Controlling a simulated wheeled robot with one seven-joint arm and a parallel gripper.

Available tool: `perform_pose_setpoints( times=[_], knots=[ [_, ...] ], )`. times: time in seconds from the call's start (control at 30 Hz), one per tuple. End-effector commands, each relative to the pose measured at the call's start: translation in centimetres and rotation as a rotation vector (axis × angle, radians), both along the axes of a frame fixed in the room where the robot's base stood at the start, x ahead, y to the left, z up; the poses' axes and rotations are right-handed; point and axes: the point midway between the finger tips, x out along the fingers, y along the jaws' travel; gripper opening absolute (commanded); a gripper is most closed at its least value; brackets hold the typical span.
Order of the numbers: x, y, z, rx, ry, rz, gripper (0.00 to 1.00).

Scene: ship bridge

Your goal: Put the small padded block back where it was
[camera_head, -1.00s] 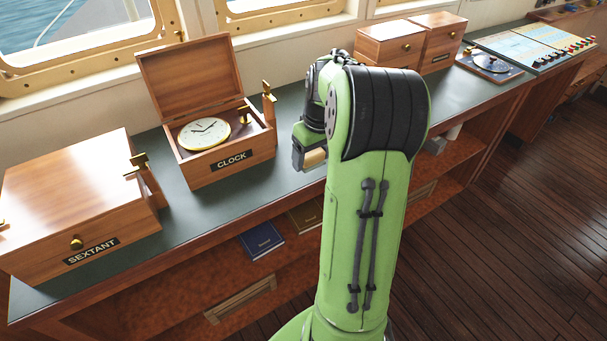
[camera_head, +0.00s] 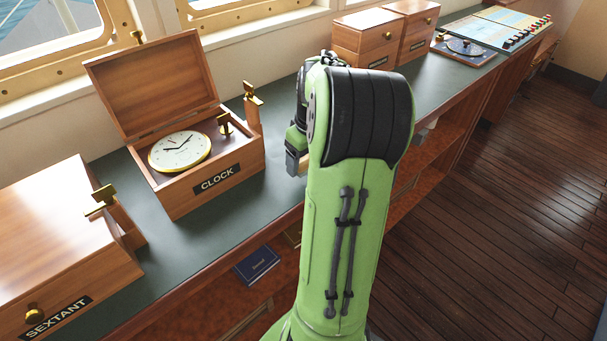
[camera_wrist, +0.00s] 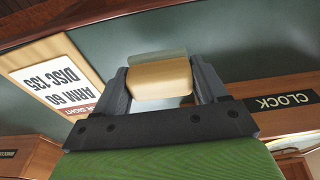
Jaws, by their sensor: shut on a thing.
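My gripper (camera_wrist: 161,88) is shut on the small padded block (camera_wrist: 160,78), a tan block with a greenish-grey strip along its far side in the wrist view. In the head view my gripper (camera_head: 297,165) is partly hidden by my green arm, with only a little of the block showing. It is over the front part of the dark green counter (camera_head: 190,235), to the right of the clock box (camera_head: 215,190). The clock box stands with its lid open, and a white-faced clock (camera_head: 179,151) sits inside. Brass fittings (camera_head: 225,124) stand at its right side.
The closed sextant box (camera_head: 60,250) stands at left. Two wooden boxes (camera_head: 385,40) and a chart panel (camera_head: 500,30) are farther right. A blue book (camera_head: 256,265) lies on the shelf below. A printed card (camera_wrist: 55,75) shows in the wrist view.

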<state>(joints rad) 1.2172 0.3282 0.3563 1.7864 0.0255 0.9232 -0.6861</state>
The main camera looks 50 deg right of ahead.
Motion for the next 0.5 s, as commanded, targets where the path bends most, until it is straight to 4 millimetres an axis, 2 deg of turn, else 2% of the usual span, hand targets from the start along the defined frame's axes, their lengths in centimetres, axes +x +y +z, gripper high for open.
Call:
perform_pose_setpoints(
  times=[0.03,0.13,0.5],
  knots=[
    [0.0,0.1,-1.6,0.003,0.001,0.000,0.34],
    [-0.1,0.0,-3.4,0.002,0.002,0.000,0.34],
    [0.0,0.0,-3.9,0.000,0.000,0.001,0.34]
  ],
)
